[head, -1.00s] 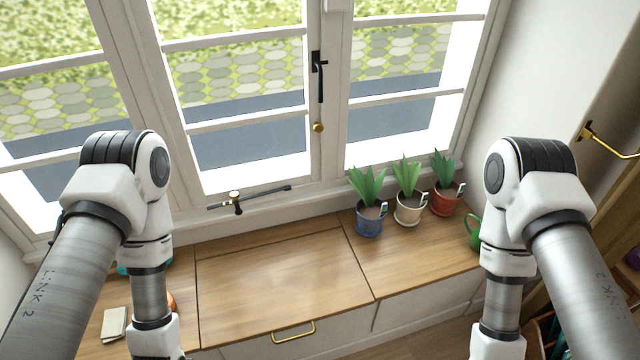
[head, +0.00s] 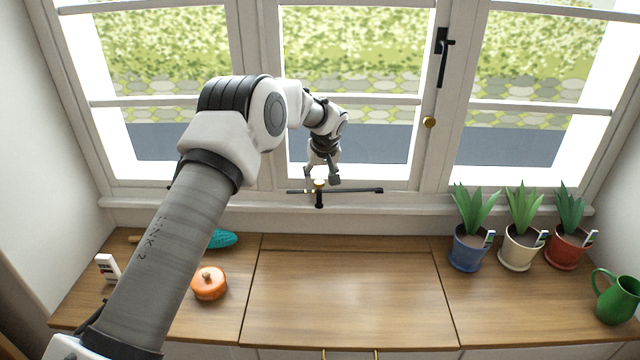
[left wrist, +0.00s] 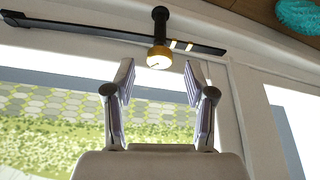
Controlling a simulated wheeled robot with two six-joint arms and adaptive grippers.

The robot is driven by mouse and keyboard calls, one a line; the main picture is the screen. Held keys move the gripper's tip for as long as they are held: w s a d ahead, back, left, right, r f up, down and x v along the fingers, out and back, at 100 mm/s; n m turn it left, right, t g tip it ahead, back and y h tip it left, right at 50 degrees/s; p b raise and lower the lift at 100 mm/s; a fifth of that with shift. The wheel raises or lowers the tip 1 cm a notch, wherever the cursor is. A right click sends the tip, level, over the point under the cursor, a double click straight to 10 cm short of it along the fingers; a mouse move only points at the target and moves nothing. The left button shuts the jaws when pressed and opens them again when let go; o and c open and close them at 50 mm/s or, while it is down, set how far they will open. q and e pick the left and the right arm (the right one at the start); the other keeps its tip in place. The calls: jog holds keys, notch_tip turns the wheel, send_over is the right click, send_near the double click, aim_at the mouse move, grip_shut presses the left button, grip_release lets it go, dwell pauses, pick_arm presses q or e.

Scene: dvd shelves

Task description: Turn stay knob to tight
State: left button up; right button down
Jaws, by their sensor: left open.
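The stay knob (head: 319,185) is a small brass knob on a black post, on the dark stay bar (head: 355,190) along the bottom of the middle window. In the left wrist view the round brass knob (left wrist: 159,57) shows just beyond the fingertips, roughly centred between them, with two pale marks on the bar beside it. My left gripper (head: 322,176) is at the knob from above and in front of the window; in the left wrist view the gripper (left wrist: 160,75) is open and empty, its fingers apart. My right gripper is not in view.
Three potted plants in blue (head: 467,248), cream (head: 520,248) and red (head: 567,247) pots stand at the right of the wooden bench. A green jug (head: 615,298) stands at far right. An orange lidded pot (head: 209,283) sits at left. The bench middle is clear.

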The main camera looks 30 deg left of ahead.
pick_arm(q)
jog(key=shift+x, duration=0.95)
grip_shut()
